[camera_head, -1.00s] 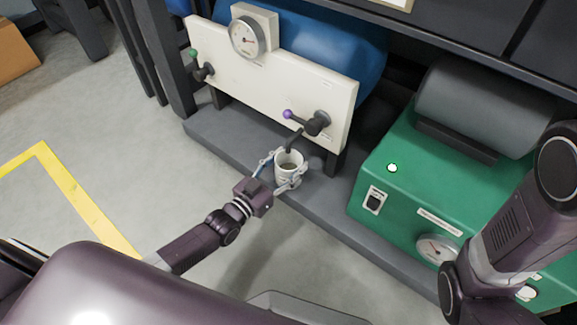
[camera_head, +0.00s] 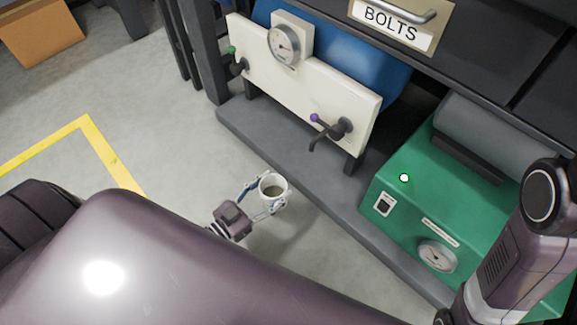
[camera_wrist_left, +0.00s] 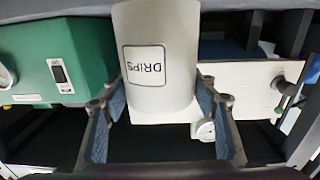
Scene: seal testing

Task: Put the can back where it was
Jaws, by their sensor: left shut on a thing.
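A white can (camera_head: 273,188) is held in my left gripper (camera_head: 262,196) in the head view, over the grey floor in front of the shelf. It is roughly upright, open at the top, and dark greyish inside. In the left wrist view the can (camera_wrist_left: 158,100) sits between the two blue-padded fingers and bears a label reading "DRIPS". The left gripper (camera_wrist_left: 160,108) is shut on it. The purple-handled tap (camera_head: 330,125) on the cream panel is behind the can, apart from it. My right arm shows at the lower right; its gripper is out of view.
A grey low shelf (camera_head: 290,172) runs under the cream panel (camera_head: 300,84), with bare room below the tap. A green box (camera_head: 425,205) with a gauge stands to the right. A drawer labelled "BOLTS" (camera_head: 392,20) is above. Yellow tape (camera_head: 105,150) marks the floor.

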